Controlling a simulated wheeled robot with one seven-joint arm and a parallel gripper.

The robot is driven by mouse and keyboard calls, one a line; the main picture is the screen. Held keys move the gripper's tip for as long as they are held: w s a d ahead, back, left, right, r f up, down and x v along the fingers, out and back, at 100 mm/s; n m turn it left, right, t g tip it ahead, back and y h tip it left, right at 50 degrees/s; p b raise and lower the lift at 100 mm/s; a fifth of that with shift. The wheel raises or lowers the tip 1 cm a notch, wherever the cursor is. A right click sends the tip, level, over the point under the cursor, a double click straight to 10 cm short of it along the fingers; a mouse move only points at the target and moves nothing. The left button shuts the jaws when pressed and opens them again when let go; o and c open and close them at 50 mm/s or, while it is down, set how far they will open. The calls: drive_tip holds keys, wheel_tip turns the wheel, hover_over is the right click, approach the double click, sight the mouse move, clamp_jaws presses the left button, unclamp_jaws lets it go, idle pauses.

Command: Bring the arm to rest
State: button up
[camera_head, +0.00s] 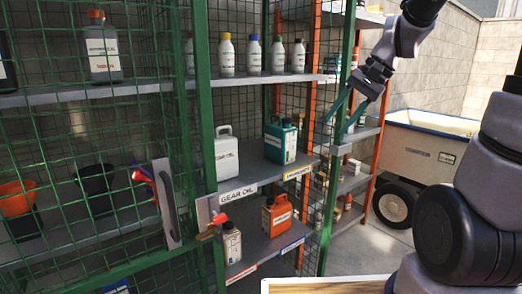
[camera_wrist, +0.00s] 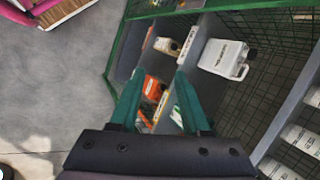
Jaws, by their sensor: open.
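My gripper (camera_head: 349,117) is open and empty in the head view, raised at the right front of the shelving cage. Its two green fingers (camera_wrist: 157,98) are spread apart in the wrist view, with nothing between them. Beyond them, lower down, are an orange canister (camera_wrist: 153,88) and a white jug (camera_wrist: 225,58) on the shelves. My arm reaches in from the right of the head view, with the forearm high and bent downward.
The green mesh cage (camera_head: 200,120) stands close on the left. Its shelves hold a white jug (camera_head: 223,152), a teal canister (camera_head: 280,140) and an orange canister (camera_head: 277,215). A white wheeled cart (camera_head: 410,150) stands behind at right.

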drive_tip(key=s+d+r+n+t+h, duration=0.2)
drive_tip(key=s+d+r+t+h, duration=0.2)
drive_tip(key=s+r, duration=0.3)
drive_tip(key=s+d+t, duration=0.1)
drive_tip(key=s, duration=0.2)
drive_tip(key=shift+d, duration=0.15)
